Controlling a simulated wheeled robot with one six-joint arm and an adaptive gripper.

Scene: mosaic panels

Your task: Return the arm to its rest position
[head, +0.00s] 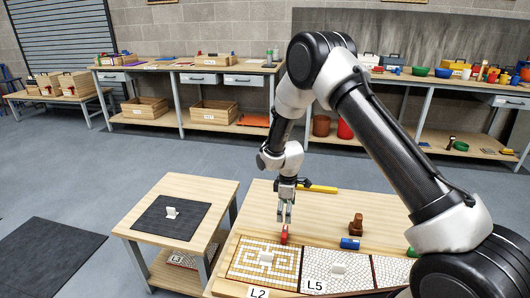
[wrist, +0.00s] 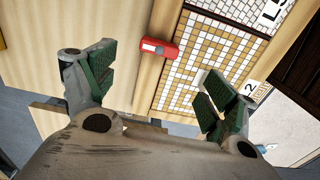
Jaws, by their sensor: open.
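My gripper (head: 285,213) hangs from the arm above the wooden table (head: 262,206), fingers pointing down. In the wrist view its two green-padded fingers (wrist: 158,98) are spread wide with nothing between them. A small red block (head: 284,237) lies just below the fingertips in the head view, at the edge of the mosaic panel marked L2 (head: 240,262). In the wrist view the red block (wrist: 159,47) lies beyond the fingers, apart from them. My arm reaches forward and is bent high over the table.
A side table (head: 190,188) with a dark mat (head: 152,222) stands at left. Workbenches line the back wall.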

